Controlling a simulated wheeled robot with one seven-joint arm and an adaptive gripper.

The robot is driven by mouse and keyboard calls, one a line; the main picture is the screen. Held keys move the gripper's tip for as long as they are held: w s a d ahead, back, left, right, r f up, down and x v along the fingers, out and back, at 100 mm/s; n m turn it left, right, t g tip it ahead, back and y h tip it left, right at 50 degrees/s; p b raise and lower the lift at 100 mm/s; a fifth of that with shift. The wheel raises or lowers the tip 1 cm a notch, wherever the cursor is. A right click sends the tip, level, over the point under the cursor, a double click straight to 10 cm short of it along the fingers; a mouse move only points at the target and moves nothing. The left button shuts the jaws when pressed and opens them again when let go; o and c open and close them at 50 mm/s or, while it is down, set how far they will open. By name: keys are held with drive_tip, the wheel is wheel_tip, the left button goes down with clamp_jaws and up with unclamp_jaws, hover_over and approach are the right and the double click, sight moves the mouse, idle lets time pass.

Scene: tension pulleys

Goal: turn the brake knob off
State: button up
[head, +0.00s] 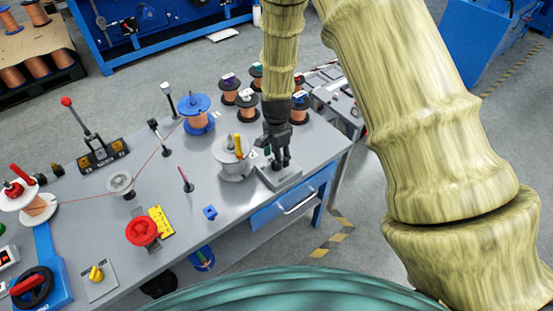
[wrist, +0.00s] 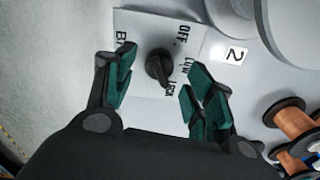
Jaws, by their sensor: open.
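The brake knob (wrist: 160,68) is a small black knob on a pale label plate (wrist: 150,22) in the wrist view. The plate carries the words OFF, LOW and LOCK, with a partly hidden word on the left. The knob's narrow end seems to point down towards LOCK. My gripper (wrist: 161,63) is open, with its green-padded fingers on either side of the knob; I cannot tell if they touch it. In the head view my gripper (head: 277,158) points down over the plate (head: 282,178) near the bench's right end, and hides the knob.
A silver drum (head: 232,165) with a yellow handle (head: 238,146) stands close left of my gripper. Several copper spools (head: 246,106) stand behind it. A blue spool (head: 197,114), a red knob (head: 142,232) and a small blue block (head: 210,212) are on the grey bench (head: 215,255).

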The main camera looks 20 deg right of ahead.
drive_tip(key=shift+f+p, duration=0.3)
drive_tip(key=shift+f, duration=1.05)
drive_tip(key=c, duration=1)
